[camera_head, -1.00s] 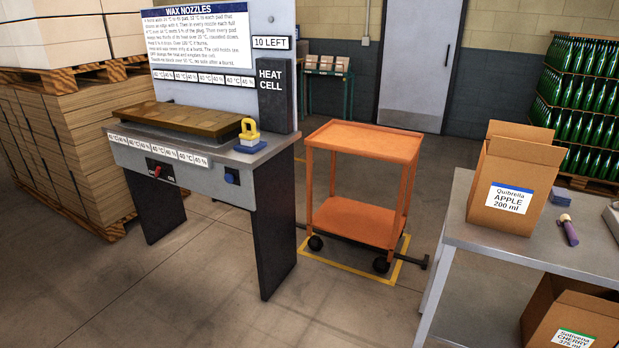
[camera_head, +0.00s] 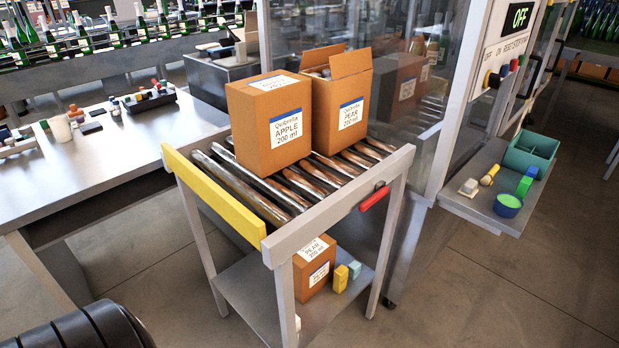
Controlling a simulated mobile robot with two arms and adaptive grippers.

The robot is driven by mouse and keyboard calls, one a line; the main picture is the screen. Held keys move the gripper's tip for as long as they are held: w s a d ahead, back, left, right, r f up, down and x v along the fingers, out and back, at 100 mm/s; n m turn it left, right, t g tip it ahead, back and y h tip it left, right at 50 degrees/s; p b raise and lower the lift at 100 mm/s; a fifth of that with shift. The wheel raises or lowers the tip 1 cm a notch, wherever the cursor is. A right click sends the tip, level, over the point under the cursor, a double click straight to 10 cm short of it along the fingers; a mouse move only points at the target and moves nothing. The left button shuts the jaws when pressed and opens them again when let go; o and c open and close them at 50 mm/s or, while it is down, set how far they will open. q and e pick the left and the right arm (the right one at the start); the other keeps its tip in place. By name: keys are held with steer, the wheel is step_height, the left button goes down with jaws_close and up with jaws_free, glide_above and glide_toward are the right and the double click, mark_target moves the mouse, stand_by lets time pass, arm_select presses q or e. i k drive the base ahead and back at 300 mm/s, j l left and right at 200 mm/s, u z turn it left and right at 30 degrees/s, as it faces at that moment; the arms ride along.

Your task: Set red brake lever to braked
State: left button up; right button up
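The red brake lever (camera_head: 374,198) sits on the right side of the grey frame of a roller cart (camera_head: 340,198), near its front corner. Its grip slants, with the lower end toward the left and the upper end at a pivot on the frame. No gripper touches it. I cannot tell from the lever alone whether it is braked. Neither of my grippers shows in the head view; only a dark ribbed part, perhaps my arm, is at the bottom left.
The cart carries an APPLE carton (camera_head: 268,122) and a PEAR carton (camera_head: 340,100) on its rollers. A yellow bar (camera_head: 212,195) closes its left end. A shelf with a green tray (camera_head: 530,152) and a control panel (camera_head: 507,45) stand right. Floor in front is clear.

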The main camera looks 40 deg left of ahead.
mark_target(381, 190)
steer(key=u, duration=0.75)
